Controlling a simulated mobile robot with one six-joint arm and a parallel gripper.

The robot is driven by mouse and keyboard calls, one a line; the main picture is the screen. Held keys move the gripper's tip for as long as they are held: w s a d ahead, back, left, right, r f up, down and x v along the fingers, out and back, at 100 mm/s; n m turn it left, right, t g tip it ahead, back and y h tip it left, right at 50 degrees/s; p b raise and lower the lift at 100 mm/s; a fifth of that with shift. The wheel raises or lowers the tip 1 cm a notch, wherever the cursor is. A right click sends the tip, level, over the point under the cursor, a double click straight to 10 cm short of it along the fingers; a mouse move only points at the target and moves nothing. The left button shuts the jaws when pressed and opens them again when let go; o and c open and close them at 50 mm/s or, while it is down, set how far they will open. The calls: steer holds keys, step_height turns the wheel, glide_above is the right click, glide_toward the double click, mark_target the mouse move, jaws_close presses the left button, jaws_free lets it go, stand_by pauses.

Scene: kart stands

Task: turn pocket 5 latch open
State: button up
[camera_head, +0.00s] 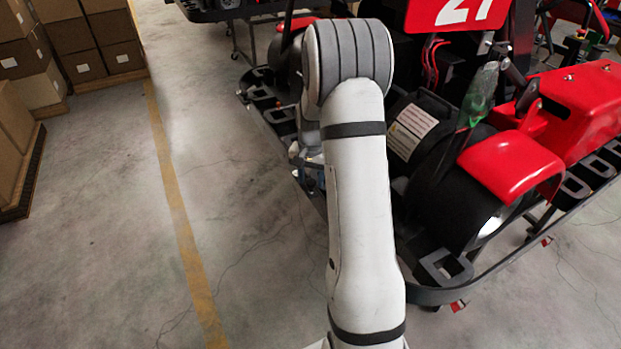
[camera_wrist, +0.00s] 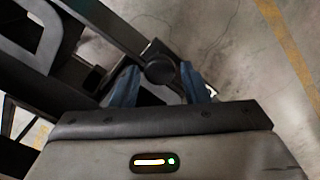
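My gripper (camera_wrist: 160,84) shows in the wrist view with its two blue fingers spread apart. A dark round knob (camera_wrist: 160,69) on the black kart stand lies between the fingertips, with a narrow gap showing on each side. I take it for the pocket latch, but no pocket number is readable. Whether a finger touches it, and whether the latch is turned, I cannot tell. In the head view my arm hides most of the gripper and the latch; only bits of blue show beside the stand's left rail.
The black stand rail (camera_head: 435,296) with its pockets runs around a red and black kart (camera_head: 512,165). A second stand (camera_head: 225,10) is at the back. Stacked boxes (camera_head: 88,40) stand at the left. The floor (camera_head: 110,190) around the yellow line is clear.

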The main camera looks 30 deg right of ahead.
mark_target(311, 182)
steer(key=shift+o, duration=1)
steer(key=shift+r+b, duration=0.5)
steer(key=shift+r, duration=3.4)
